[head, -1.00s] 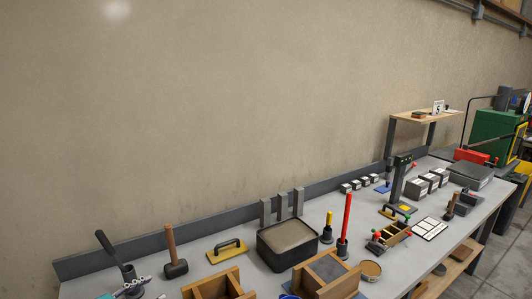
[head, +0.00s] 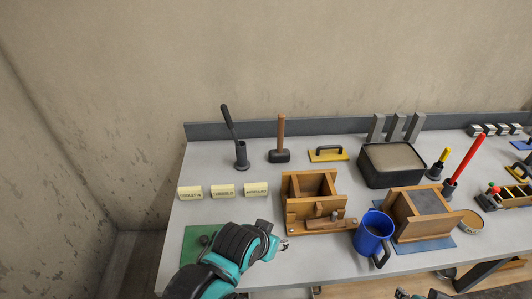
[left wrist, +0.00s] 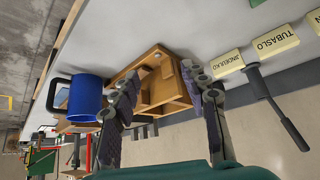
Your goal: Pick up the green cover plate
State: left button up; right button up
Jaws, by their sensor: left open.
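The green cover plate (head: 194,246) lies flat at the front left of the grey table in the head view. A small dark knob shows on it. My left arm hides part of it. My left gripper (head: 283,244) is to the right of the plate, in front of the wooden mould. It also shows in the left wrist view (left wrist: 165,98), with its fingers spread apart and nothing held.
A wooden mould (head: 315,200) stands behind my left gripper, with a blue mug (head: 373,234) to its right. Several cream labelled blocks (head: 223,191) stand behind the plate. A second wooden mould (head: 425,212) and black tub (head: 391,165) are farther right.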

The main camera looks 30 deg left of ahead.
aim_at(196, 238)
jog(key=k+j+u, duration=0.1)
jog(key=u, duration=1.45)
jog(key=i+l+u, duration=0.1)
jog(key=i, duration=0.25)
